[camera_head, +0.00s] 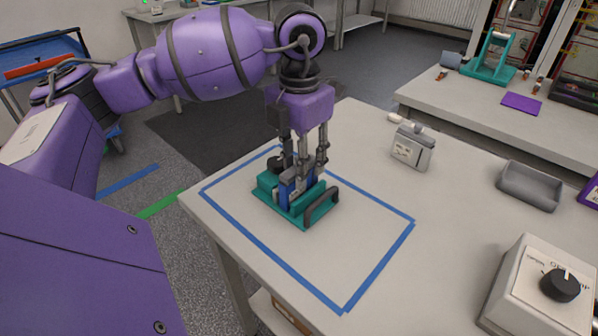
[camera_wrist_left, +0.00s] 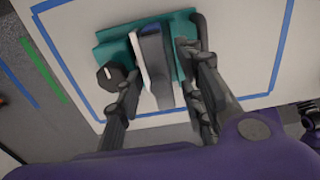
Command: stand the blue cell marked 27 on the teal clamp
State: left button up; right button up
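The teal clamp (camera_head: 303,220) sits on the table inside a blue tape outline, with a black knob (camera_wrist_left: 109,75) and a dark handle (camera_head: 321,206). A blue cell (camera_head: 289,191) stands upright in the clamp; its number is not readable. The cell also shows in the left wrist view (camera_wrist_left: 155,62), with a pale side face. My left gripper (camera_head: 305,166) points down over the clamp. Its fingers (camera_wrist_left: 158,68) straddle the cell, and gaps show between them and its sides, so it looks open. Part of the cell is hidden by the fingers. My right gripper is not in view.
A small grey device (camera_head: 412,147) stands behind the tape outline. A grey tray (camera_head: 529,187) and a box with a black dial (camera_head: 540,289) are at the right. Another table holds a teal stand (camera_head: 489,71) and a purple pad (camera_head: 521,103). The front of the taped area is clear.

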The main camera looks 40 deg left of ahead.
pick_arm(q)
notch_tip(320, 180, up, 8)
jog(key=shift+r, duration=0.5)
